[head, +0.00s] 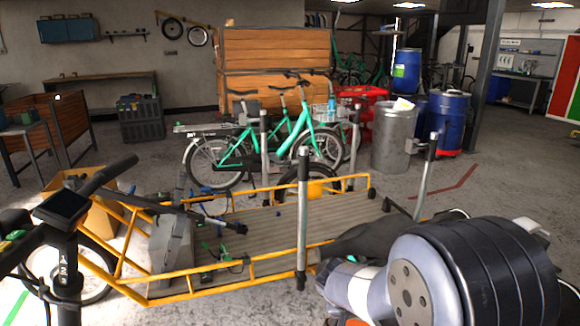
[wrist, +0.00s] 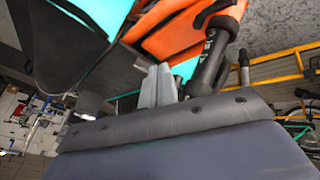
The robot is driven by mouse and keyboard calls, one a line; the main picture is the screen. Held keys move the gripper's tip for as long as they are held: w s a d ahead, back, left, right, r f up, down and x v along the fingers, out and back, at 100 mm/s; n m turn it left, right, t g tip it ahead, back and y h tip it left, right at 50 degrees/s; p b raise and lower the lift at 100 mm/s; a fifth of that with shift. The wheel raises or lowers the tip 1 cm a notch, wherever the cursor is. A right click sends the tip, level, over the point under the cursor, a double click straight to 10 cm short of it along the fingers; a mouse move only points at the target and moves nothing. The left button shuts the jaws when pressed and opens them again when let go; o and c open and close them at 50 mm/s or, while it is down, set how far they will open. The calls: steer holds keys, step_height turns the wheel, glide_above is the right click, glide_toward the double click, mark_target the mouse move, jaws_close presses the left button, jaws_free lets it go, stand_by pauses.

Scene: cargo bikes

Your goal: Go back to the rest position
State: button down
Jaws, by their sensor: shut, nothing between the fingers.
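My gripper (wrist: 158,86) shows in the wrist view as two light grey fingers close together, with nothing visible between them. It is hidden in the head view, where only my thick grey and black arm fills the lower right. The yellow-framed cargo bike (head: 258,262) stands in front of me, with a slatted grey load deck and upright posts. Part of its yellow frame also shows at the right of the wrist view (wrist: 285,72). A dark padded surface with a studded edge (wrist: 170,122) fills the lower wrist view. I cannot tell whether my fingers touch it.
Orange and turquoise parts (wrist: 180,30) lie close around the gripper in the wrist view. In the head view, a handlebar with a display (head: 62,207) is near at left. Green bikes (head: 265,140), a metal drum (head: 394,140) and a blue barrel (head: 447,122) stand behind. Floor at right is clear.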

steer(key=shift+w+a+r+m+g+h+p, duration=0.15)
steer(key=shift+a+m+g+h+p, duration=0.2)
steer(key=shift+m+p, duration=0.2)
steer(key=shift+w+a+r+m+g+h+p, duration=0.15)
steer(key=shift+a+m+g+p, duration=0.1)
steer(key=shift+m+g+p, duration=0.3)
steer(key=shift+f, duration=0.15)
